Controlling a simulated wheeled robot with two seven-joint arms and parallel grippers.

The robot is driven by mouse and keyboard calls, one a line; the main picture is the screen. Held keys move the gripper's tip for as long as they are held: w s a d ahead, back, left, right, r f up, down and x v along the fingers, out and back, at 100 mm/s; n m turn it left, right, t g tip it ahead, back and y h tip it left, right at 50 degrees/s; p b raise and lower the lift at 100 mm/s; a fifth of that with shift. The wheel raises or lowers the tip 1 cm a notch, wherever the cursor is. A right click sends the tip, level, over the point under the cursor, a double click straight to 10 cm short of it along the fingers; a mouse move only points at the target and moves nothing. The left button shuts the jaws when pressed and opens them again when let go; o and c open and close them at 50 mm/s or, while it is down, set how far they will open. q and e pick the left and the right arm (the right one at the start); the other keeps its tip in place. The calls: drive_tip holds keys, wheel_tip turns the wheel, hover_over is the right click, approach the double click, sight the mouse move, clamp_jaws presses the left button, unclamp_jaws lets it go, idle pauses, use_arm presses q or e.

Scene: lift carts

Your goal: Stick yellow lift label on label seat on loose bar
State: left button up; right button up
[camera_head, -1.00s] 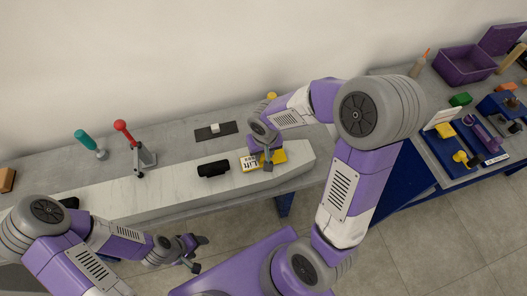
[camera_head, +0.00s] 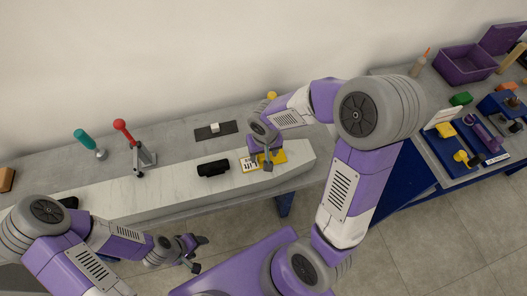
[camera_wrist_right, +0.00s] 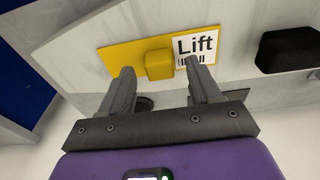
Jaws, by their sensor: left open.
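The yellow lift label (camera_head: 279,157) is a flat yellow plate with a raised yellow knob (camera_wrist_right: 158,64) and a white end (camera_wrist_right: 195,48) reading "Lift" above a barcode. It lies on or just over the long pale bar (camera_head: 130,197) on the bench. My right gripper (camera_head: 267,164) is over the label. In the right wrist view its fingers (camera_wrist_right: 158,77) are apart, one on each side of the knob, with gaps visible. My left gripper (camera_head: 199,254) is open and empty in front of the bench. I cannot make out the label seat.
A black part (camera_head: 213,168) sits on the bar left of the label. A dark plate with a white block (camera_head: 214,129) lies behind it. A red-handled clamp (camera_head: 136,148) and a teal-handled tool (camera_head: 91,145) stand at left. A blue tray (camera_head: 447,155) is at right.

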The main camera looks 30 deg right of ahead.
sight(264, 158)
drive_tip(key=r, duration=0.2)
drive_tip(key=r+p, duration=0.1)
drive_tip(key=r, duration=0.2)
drive_tip(key=s+r, duration=0.1)
drive_tip(key=r, duration=0.1)
drive_tip(key=shift+a+r+p, duration=0.15)
drive_tip(key=shift+r+p, duration=0.1)
drive_tip(key=shift+p, duration=0.1)
idle(0.4)
